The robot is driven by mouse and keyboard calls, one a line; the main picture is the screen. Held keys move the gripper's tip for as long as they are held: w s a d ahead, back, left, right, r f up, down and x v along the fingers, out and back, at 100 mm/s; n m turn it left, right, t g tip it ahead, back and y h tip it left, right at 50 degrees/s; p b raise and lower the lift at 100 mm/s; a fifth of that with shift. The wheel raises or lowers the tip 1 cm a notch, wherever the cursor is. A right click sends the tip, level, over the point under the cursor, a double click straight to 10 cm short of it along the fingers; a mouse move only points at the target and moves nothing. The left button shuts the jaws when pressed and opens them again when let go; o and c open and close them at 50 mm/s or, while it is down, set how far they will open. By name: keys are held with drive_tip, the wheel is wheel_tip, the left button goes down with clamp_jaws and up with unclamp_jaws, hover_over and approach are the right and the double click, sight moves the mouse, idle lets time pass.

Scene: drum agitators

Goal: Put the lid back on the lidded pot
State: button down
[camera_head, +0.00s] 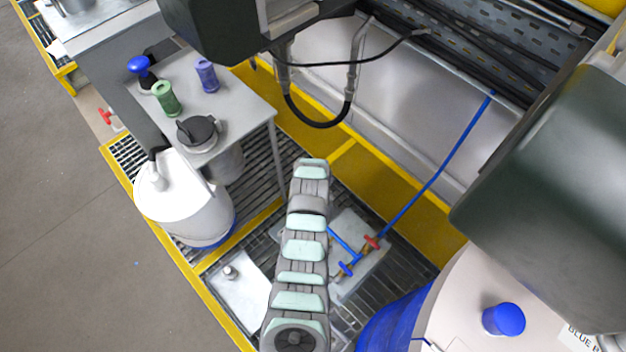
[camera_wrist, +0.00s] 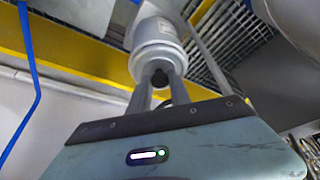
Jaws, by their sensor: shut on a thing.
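My gripper (camera_wrist: 159,80) shows in the wrist view, its two dark fingers closed on a small dark knob-like part. A pale grey, stepped round body (camera_wrist: 157,52) shows directly beyond the fingertips. I take the held thing to be the lid, but its outline is not clear. My gripper is not visible in the head view.
A blue drum (camera_head: 395,322) is at lower right.

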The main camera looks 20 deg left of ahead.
drive_tip(key=c, duration=1.1)
unclamp_jaws()
drive_tip(key=o, duration=0.5)
drive_tip(key=shift+c, duration=0.2)
drive_tip(key=shift+r, duration=0.1)
drive_tip(key=shift+r+p, duration=2.3)
drive_tip(key=shift+r, duration=1.15)
drive_tip(key=shift+c, duration=0.3)
